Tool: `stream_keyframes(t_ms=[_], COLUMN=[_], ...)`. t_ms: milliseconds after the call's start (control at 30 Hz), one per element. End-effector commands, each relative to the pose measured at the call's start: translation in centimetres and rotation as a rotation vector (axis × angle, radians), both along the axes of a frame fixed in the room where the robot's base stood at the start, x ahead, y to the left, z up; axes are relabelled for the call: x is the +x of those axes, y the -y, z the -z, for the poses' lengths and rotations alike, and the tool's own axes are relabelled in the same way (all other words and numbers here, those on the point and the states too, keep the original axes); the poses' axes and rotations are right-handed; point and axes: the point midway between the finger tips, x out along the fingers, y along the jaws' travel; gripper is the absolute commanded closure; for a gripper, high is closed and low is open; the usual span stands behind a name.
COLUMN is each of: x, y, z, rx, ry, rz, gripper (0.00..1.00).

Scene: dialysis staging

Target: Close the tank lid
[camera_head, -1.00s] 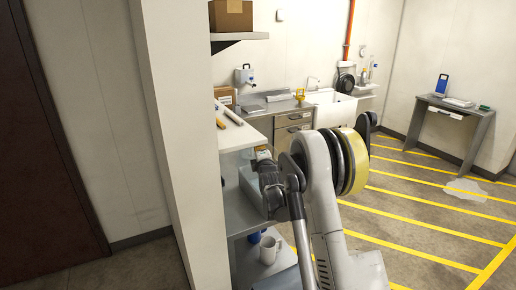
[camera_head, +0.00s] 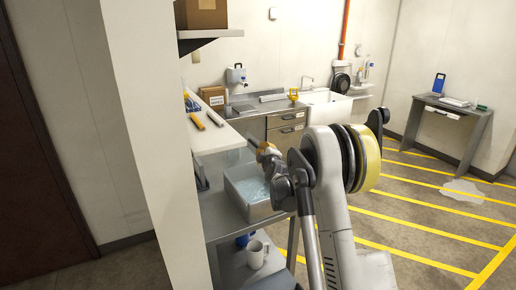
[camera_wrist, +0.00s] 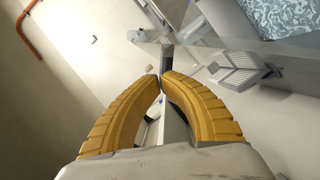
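The tank (camera_head: 246,209) is an open grey box with rippled pale-blue water in it, on the grey shelf unit in the head view. Its water also shows at the top right of the wrist view (camera_wrist: 285,14). I cannot clearly make out the lid. My gripper (camera_head: 266,150) is at the tank's far right side in the head view, partly hidden by my arm. In the wrist view, the yellow fingers of my gripper (camera_wrist: 161,76) curve in until their tips nearly meet, with nothing visible held between them.
A white shelf (camera_head: 215,138) with yellow-ended tubes overhangs the tank's left side. A white mug (camera_head: 257,252) stands on the lower shelf. A sink (camera_head: 327,105) and counter are behind.

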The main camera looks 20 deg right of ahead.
Motion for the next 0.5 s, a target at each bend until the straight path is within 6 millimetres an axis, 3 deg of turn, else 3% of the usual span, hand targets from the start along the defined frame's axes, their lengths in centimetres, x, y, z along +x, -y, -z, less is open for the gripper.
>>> stream_keyframes(t_ms=[500], x=[0.2], y=[6.6], z=[7.3], rx=[0.471], ry=[-0.015], rz=[0.001], gripper=[1.00])
